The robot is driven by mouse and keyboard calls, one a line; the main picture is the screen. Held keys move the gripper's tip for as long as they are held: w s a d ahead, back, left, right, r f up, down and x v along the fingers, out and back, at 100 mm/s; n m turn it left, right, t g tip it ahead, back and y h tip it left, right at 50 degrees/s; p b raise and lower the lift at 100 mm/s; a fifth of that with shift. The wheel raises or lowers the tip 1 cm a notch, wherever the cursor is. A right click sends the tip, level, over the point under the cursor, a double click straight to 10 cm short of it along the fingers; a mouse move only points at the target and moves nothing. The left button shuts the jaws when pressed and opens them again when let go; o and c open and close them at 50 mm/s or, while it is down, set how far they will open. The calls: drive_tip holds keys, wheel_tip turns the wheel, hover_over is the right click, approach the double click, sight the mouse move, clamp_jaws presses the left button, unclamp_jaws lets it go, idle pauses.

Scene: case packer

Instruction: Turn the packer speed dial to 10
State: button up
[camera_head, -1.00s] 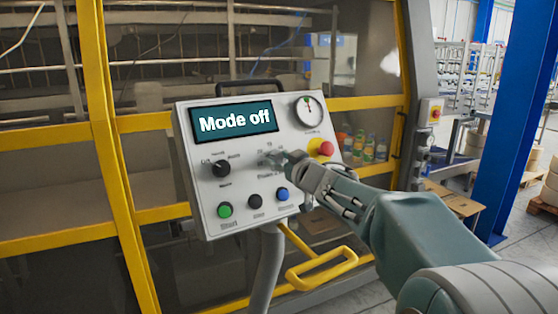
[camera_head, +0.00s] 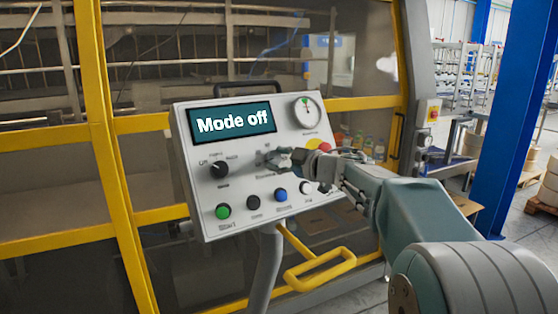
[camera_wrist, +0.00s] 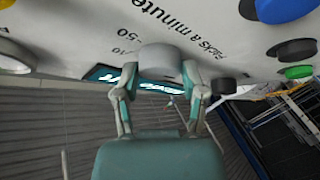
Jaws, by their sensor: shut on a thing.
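The packer speed dial (camera_wrist: 160,59) is a round light-grey knob on the white control panel (camera_head: 183,120). In the wrist view, the print beside it reads 10, 50 and "Packs a minute". My gripper (camera_wrist: 160,76) has a finger on each side of the dial and is shut on it. In the head view my gripper (camera_head: 284,158) reaches in from the right and hides most of the dial. I cannot make out a pointer on it. The panel's display (camera_head: 232,121) reads "Mode off".
Left of the dial is a black mode knob (camera_head: 219,170). Below are green (camera_head: 223,211), black (camera_head: 253,203) and blue (camera_head: 280,195) buttons and a pale one (camera_head: 306,188). A red emergency stop (camera_head: 325,147) sits close behind my gripper, below a gauge (camera_head: 306,109). A yellow handle (camera_head: 320,270) is underneath.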

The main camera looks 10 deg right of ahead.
drive_tip(key=shift+f, duration=0.25)
drive_tip(key=o, duration=1.1)
drive_tip(key=shift+o, duration=0.2)
drive_tip(key=shift+a, duration=0.1)
drive_tip(key=shift+r, duration=0.1)
drive_tip(key=v, duration=1.2)
drive_tip(key=shift+w, duration=0.15)
